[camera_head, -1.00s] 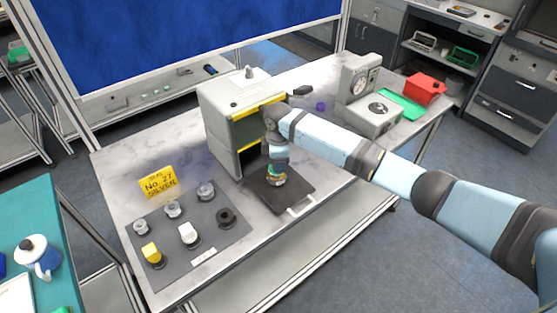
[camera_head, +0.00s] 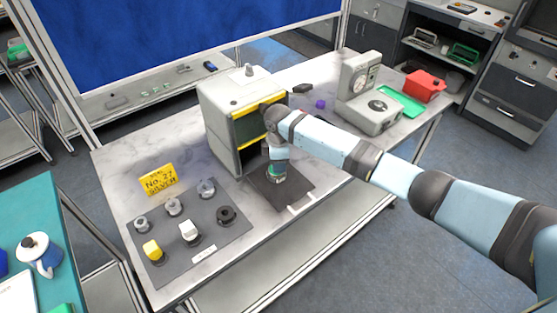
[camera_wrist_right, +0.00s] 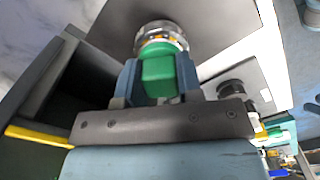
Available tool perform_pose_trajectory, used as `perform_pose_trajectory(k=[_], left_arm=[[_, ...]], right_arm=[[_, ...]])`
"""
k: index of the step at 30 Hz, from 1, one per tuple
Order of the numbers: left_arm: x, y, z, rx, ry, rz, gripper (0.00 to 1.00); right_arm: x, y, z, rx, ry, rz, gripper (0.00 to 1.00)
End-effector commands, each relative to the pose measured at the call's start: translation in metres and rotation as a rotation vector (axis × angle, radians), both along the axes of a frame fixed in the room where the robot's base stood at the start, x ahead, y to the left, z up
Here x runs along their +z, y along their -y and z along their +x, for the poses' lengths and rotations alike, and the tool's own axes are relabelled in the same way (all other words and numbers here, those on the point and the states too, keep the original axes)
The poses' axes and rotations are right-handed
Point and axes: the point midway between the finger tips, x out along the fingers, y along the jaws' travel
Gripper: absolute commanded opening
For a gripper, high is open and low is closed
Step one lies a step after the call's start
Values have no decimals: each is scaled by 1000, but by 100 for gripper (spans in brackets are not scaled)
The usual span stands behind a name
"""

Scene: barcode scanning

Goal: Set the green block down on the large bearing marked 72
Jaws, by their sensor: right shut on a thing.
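My right gripper (camera_wrist_right: 158,82) is shut on the green block (camera_wrist_right: 158,75), which shows between its two fingers in the right wrist view. A metallic ring-shaped bearing (camera_wrist_right: 160,32) lies directly beyond the block in that view; I cannot read a number on it. In the head view my right gripper (camera_head: 277,172) points down over the dark tray (camera_head: 298,184) in front of the grey cabinet, and a bit of green shows at its tip. Whether the block touches the bearing is hidden. My left gripper is not in view.
The grey cabinet (camera_head: 222,124) with yellow edges stands close behind my right gripper. A grey mat (camera_head: 205,231) with several bearings and blocks lies at left, beside a yellow sign (camera_head: 158,180). A dial device (camera_head: 366,110), green tray (camera_head: 402,104) and red bin (camera_head: 424,86) stand at right.

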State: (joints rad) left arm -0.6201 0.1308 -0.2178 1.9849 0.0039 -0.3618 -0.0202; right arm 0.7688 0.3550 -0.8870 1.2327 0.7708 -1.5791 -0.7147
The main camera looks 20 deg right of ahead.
Motion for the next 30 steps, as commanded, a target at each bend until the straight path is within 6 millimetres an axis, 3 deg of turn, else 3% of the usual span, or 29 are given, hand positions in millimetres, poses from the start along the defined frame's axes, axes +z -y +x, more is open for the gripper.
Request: perform_pose_trajectory(k=[20,21,24,30], left_arm=[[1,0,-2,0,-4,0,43],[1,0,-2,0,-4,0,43],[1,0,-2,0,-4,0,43],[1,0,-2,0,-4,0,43]], right_arm=[[-6,-1,0,1,2,0,5],[-6,-1,0,1,2,0,38],[-7,0,0,1,2,0,61],[-7,0,0,1,1,1,63]])
